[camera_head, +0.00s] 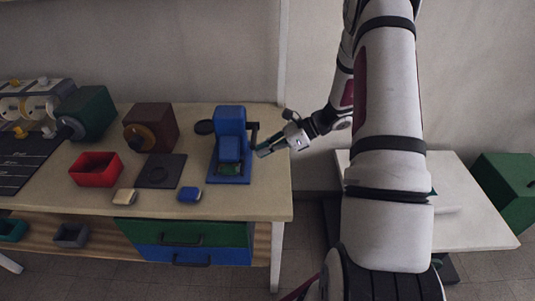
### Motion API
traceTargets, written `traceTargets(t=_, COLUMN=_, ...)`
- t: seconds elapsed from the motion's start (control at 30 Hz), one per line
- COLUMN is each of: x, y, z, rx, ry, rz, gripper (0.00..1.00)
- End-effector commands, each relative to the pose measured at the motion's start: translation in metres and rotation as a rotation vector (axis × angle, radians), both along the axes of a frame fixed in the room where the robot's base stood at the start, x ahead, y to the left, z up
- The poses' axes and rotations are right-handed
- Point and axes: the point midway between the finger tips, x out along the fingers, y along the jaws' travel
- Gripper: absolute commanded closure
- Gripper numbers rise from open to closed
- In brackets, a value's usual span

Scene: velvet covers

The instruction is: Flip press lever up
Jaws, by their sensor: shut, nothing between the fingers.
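The blue press (230,140) stands upright near the right end of the workbench, on a flat blue base with a green piece (230,169) in it. Its dark lever (253,133) is on the right side of the press. My gripper (260,153) is shut, with nothing seen in it, just right of the press and close to the lever's lower part. I cannot tell whether the fingertips touch the lever. My white arm comes in from the upper right.
The workbench (268,203) also holds a red tray (96,183), a brown box with a knob (152,125), a green box (90,110), a dark square plate (160,180), a blue block (189,195) and a beige block (124,197). A white table (475,215) is at right.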

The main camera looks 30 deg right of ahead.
Motion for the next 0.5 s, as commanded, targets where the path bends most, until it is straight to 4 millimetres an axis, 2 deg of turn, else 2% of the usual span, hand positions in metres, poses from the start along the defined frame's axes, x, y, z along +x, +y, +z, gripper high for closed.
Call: traceTargets(t=0.5, x=0.0003, y=-0.0001, z=0.0032, rx=0.013, ry=0.021, rz=0.002, gripper=1.00)
